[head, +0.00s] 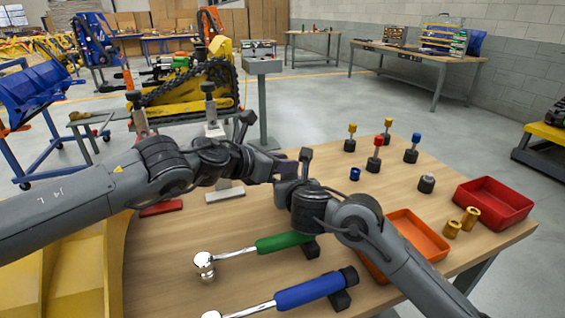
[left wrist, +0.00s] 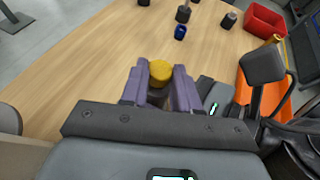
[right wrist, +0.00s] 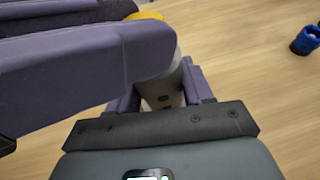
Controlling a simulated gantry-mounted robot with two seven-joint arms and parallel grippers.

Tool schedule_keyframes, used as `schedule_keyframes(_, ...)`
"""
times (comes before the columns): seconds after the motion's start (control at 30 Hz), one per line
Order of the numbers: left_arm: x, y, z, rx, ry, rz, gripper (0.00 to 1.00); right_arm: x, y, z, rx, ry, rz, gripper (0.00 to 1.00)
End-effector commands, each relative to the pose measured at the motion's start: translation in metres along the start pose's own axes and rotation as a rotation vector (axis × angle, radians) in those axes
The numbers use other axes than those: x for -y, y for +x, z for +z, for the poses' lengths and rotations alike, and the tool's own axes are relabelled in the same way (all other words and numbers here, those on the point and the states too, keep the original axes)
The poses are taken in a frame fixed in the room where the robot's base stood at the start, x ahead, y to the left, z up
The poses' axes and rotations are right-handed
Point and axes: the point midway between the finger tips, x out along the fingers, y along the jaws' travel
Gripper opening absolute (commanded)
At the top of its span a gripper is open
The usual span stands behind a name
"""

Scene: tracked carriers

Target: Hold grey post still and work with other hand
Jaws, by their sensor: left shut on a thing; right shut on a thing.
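The grey post (right wrist: 165,88) stands between the purple fingers of my right gripper (right wrist: 160,95), which is shut on its lower part. A yellow cap (left wrist: 160,70) tops the post and also peeks out in the right wrist view (right wrist: 148,15). My left gripper (left wrist: 159,85) has its purple fingers on both sides of the yellow cap and is shut on it; the exact contact is partly hidden. In the head view the left gripper (head: 284,168) meets the right gripper (head: 299,182) above the table, and the arms hide the post there.
The wooden table (head: 235,222) carries several coloured-top pegs, a blue ring (head: 354,174), a red tray (head: 493,203), an orange tray (head: 418,234) and two gold cylinders (head: 470,217). Green (head: 285,241) and blue (head: 308,291) handled tools lie at the front.

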Motion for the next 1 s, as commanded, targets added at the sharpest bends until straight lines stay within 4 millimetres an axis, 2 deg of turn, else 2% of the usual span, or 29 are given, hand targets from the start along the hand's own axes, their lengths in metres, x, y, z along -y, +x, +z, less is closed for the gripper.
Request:
schedule_keyframes(0.27,-0.003,0.001,0.0,-0.002,0.019,-0.054,0.0,0.0,0.0,0.0,0.0,0.0,0.0,0.0)
schedule_keyframes(1.0,-0.013,0.004,0.001,0.001,0.192,-0.463,0.0,-0.001,0.0,-0.001,0.0,-0.002,0.002,0.0)
